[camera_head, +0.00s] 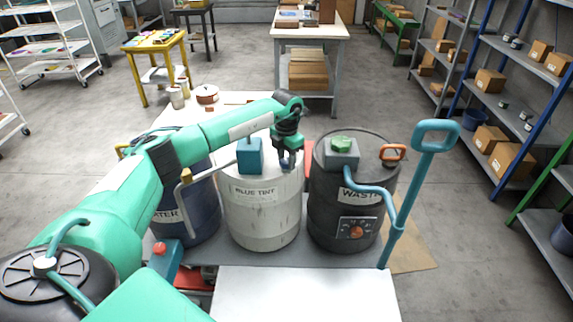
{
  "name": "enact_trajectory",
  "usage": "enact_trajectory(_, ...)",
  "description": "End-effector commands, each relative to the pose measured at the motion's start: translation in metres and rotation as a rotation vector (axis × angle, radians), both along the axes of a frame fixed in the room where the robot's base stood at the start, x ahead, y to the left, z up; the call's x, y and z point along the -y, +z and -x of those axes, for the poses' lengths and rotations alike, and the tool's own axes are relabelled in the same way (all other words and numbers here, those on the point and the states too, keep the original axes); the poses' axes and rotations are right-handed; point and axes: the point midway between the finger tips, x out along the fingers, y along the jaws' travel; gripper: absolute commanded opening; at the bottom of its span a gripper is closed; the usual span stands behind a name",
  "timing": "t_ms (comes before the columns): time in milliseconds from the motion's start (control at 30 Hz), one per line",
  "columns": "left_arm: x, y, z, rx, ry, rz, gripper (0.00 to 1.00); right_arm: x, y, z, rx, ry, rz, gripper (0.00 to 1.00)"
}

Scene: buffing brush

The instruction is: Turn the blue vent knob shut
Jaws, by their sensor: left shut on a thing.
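The white drum labelled BLUE TINT (262,212) stands upright in the middle, with a blue block (250,156) on its lid. My left arm reaches in from the left. My left gripper (288,163) points down at the right side of this drum's lid and is shut on a small bluish thing there, which I take to be the blue vent knob. The fingers hide most of the knob, so its turn angle cannot be told. My right gripper is not in view.
A dark WASTE drum (345,215) stands close on the right, with a green-topped box (341,150), an orange handle (393,152) and a tall teal handle (412,190). A dark blue drum (190,212) is on the left. The white surface (305,295) in front is clear.

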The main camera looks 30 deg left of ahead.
Motion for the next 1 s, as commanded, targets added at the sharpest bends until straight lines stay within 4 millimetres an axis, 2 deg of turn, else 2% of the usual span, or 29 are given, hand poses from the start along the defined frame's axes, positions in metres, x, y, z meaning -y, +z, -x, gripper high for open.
enact_trajectory(100, -0.001, -0.002, -0.001, 0.004, -0.109, -0.001, 0.14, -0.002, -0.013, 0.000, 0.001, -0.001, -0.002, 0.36)
enact_trajectory(500, -0.001, -0.001, -0.001, 0.004, -0.469, -0.001, 0.14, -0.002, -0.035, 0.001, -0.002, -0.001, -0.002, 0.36)
enact_trajectory(633, -0.001, 0.000, -0.001, 0.004, -0.559, 0.000, 0.14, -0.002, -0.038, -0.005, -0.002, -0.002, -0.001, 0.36)
enact_trajectory(833, -0.001, 0.001, -0.001, 0.004, -0.660, 0.000, 0.14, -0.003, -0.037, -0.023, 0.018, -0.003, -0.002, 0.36)
enact_trajectory(1000, -0.001, 0.001, -0.001, 0.004, -0.709, 0.000, 0.14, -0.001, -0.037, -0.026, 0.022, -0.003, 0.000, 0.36)
